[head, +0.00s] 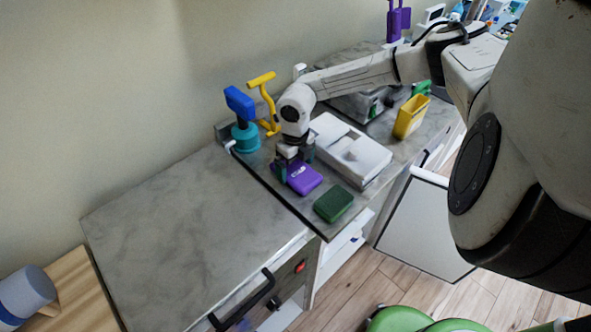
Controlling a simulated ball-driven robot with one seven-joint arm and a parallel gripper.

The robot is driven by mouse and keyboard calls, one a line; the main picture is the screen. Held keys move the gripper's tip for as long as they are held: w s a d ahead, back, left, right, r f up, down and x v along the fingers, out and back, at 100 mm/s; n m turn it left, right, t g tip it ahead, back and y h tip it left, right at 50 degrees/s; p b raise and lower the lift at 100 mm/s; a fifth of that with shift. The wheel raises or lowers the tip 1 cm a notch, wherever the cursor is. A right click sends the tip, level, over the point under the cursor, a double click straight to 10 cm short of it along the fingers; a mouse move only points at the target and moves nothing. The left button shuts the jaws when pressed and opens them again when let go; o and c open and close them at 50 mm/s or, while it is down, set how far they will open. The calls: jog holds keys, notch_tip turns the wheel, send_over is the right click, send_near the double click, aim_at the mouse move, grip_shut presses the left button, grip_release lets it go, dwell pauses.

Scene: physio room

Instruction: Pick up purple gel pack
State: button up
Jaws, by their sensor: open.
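My gripper (291,169) points down at the far left end of the pack. Its fingers are open and close to the pack, partly hidden behind it and the wrist. I cannot tell whether they touch it or stand around it.
A white box (350,150) stands right of the pack. A blue and teal device (243,118) and a yellow handled tool (265,100) stand behind left. A yellow container (411,117) is farther right. The left counter (190,225) is clear.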

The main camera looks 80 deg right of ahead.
jog(key=shift+f, duration=0.35)
jog(key=shift+c, duration=0.2)
jog(key=c, duration=0.9)
jog(key=shift+r, duration=0.15)
